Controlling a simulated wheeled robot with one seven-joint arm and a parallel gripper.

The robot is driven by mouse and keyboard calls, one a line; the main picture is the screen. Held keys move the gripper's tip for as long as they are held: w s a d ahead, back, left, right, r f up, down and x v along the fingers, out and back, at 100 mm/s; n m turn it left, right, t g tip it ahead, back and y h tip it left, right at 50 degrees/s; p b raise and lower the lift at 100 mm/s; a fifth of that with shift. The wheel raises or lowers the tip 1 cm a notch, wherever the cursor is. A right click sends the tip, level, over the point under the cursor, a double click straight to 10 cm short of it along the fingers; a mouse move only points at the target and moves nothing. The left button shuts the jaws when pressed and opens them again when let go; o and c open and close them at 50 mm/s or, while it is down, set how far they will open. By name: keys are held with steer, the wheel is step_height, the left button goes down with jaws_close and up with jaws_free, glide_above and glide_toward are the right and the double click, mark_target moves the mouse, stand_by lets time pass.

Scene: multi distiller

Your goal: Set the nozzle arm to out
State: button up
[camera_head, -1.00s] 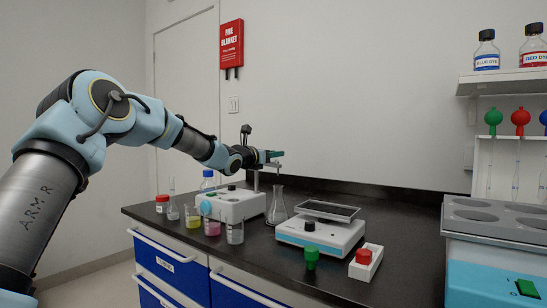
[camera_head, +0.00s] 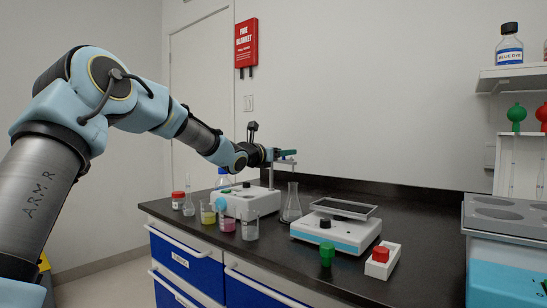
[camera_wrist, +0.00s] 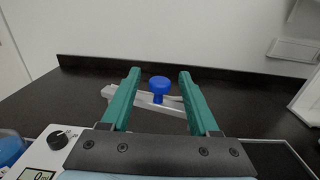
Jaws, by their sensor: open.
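In the wrist view, the nozzle arm (camera_wrist: 150,103) is a pale bar with a blue knob (camera_wrist: 159,83) on top. My gripper (camera_wrist: 158,74) is open, its two teal fingers on either side of the knob with gaps visible. The fingers look apart from the knob; how far they reach past it is unclear. In the head view, my gripper (camera_head: 288,152) is just above the nozzle arm (camera_head: 284,162), which tops a post on the white dispenser (camera_head: 254,201). The knob is hidden there. The dispenser's dial (camera_wrist: 59,139) and display show in the wrist view.
A conical flask (camera_head: 291,204) stands right of the dispenser. Beakers (camera_head: 228,225) and small bottles stand in front and left. A balance (camera_head: 334,236), a green-capped item (camera_head: 327,256) and a red-button box (camera_head: 382,261) are further right. The wall is behind.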

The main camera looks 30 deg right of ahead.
steer(key=b+v, duration=0.1)
steer(key=v, duration=0.6)
stand_by(0.4)
